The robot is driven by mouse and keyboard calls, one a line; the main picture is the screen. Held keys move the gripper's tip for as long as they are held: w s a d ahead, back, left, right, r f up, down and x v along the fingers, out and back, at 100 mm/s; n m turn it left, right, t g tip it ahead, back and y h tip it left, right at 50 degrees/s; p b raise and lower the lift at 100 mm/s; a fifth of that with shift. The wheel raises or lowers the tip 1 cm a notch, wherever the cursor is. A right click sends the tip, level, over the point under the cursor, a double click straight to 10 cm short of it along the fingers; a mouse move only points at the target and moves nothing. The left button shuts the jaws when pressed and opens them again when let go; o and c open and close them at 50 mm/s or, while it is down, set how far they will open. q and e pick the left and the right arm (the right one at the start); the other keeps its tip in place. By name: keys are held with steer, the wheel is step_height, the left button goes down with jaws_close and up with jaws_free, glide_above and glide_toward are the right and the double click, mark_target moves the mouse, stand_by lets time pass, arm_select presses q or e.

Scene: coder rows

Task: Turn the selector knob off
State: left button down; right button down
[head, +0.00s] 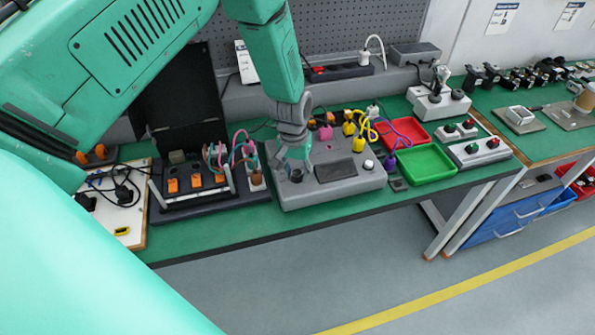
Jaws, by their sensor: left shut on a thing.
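A grey control box (330,190) stands on the green bench top, near its front edge. It has a dark panel, a white round button and a dark selector knob (296,176) at its left end. My left gripper (296,166) reaches down from above onto the knob and is shut on it. The fingers cover much of the knob, so its pointer direction cannot be read. My right gripper is not in view.
A black case (178,140) with orange switches stands left of the box. A red tray (404,132) and a green tray (426,165) lie to the right. Yellow and purple cables run close behind the box. A narrow strip of bench in front is clear.

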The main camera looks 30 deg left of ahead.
mark_target(294, 171)
arm_select(q)
steer(key=shift+w+r, duration=0.1)
steer(key=c, duration=1.2)
jaws_free()
steer(key=shift+r, duration=0.3)
steer(key=r, duration=1.1)
steer(key=shift+a+r, duration=0.1)
steer(key=shift+a, duration=0.25)
